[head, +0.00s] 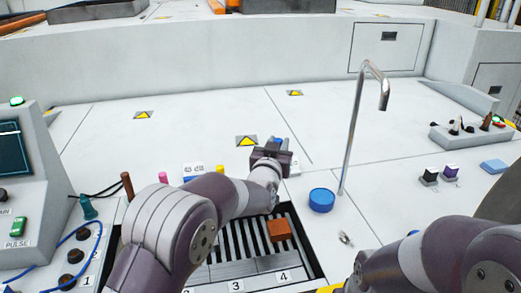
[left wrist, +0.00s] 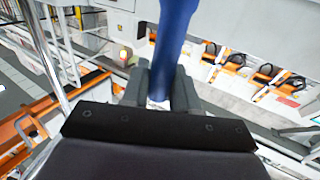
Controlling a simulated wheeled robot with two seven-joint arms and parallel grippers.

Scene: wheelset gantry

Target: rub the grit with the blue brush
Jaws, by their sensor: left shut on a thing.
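My left gripper (head: 272,155) is over the white deck, just beyond the slotted rack. It is shut on a blue thing, the blue brush (head: 280,143), mostly hidden by the gripper in the head view. In the left wrist view, the brush's blue handle (left wrist: 174,38) stands between the two grey fingers (left wrist: 158,92) and runs out of the top of the picture. Its bristles are not visible. I cannot make out any grit in either view. My right arm comes in at the lower right of the head view; its gripper does not show.
A slotted rack (head: 240,268) with numbered places holds an orange-brown block (head: 278,230). A blue round cup (head: 321,200) and a tall metal spout (head: 354,130) stand to the right. A control panel (head: 30,175) is at left. The deck behind is largely clear.

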